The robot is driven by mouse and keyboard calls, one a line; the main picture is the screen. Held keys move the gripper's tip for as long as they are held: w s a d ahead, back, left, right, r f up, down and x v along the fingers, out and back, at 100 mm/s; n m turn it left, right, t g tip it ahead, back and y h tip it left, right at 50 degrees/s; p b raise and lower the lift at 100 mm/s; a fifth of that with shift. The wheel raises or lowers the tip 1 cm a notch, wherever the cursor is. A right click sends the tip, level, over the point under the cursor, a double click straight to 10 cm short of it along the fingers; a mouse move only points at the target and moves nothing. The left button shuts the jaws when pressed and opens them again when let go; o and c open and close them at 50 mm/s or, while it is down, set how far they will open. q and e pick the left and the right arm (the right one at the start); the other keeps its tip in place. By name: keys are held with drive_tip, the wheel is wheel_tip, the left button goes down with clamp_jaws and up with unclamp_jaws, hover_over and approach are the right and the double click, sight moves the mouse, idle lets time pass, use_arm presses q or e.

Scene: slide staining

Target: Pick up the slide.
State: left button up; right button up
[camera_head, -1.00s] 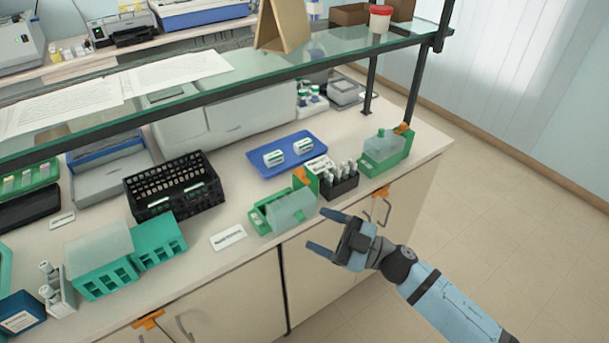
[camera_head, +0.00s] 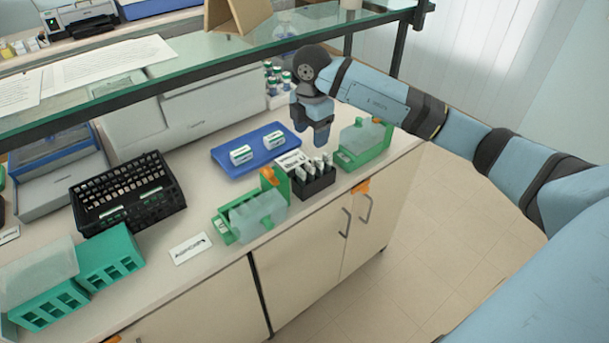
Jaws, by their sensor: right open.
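My right gripper (camera_head: 313,132) is open and points down above the bench, between the blue tray and the right green box, with nothing seen between its fingers. I cannot single out one slide with certainty. A green box with a translucent cover (camera_head: 258,214) stands near the front edge and has small white pieces showing at its left end. A similar green box (camera_head: 360,143) stands to the right, close beside the gripper. A black rack (camera_head: 128,195) with many slots stands at the left. My left gripper is not in view.
A black holder with several pale-topped items (camera_head: 313,182) stands below the gripper. A blue tray (camera_head: 232,167) carries two small boxes. A glass shelf (camera_head: 215,60) spans above the bench. Teal racks (camera_head: 110,262) stand front left, and a white label card (camera_head: 190,248) lies in front.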

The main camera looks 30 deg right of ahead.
sight(310, 164)
wheel_tip(310, 164, down, 11)
drive_tip(key=shift+w+f+p, duration=0.15)
drive_tip(key=shift+f+p, duration=0.05)
drive_tip(key=shift+p, duration=0.55)
drive_tip(key=c, duration=1)
